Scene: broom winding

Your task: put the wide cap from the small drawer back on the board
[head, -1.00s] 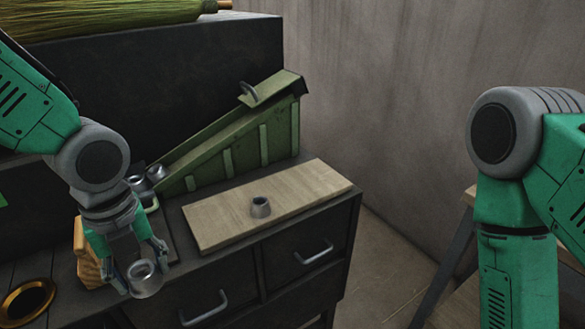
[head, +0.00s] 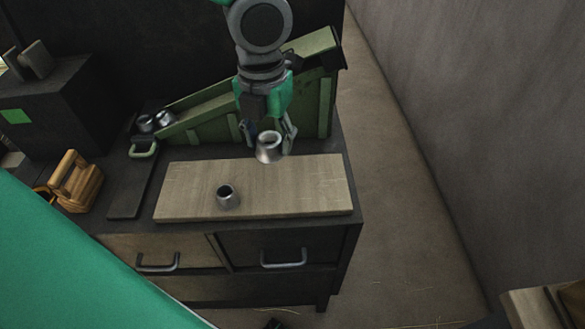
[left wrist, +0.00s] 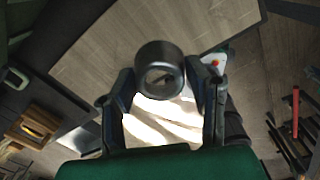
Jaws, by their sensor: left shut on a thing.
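My left gripper (head: 270,132) is shut on a metal cap (head: 269,149), a grey ring-like piece with a wide opening. It holds the cap above the back right part of the wooden board (head: 310,190). In the left wrist view the cap (left wrist: 159,68) sits between the two fingers (left wrist: 162,95), with the board (left wrist: 110,60) beyond it. A second metal cap (head: 228,197) stands upright on the board, left of the middle. The small drawers (head: 280,248) below the board look shut. My right gripper is not in view.
A green sloped ramp (head: 215,112) stands behind the board, with metal caps (head: 155,122) near its low left end. A wooden block-like piece (head: 77,181) and a dark flat plate (head: 130,187) lie left of the board. The board's right part is clear.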

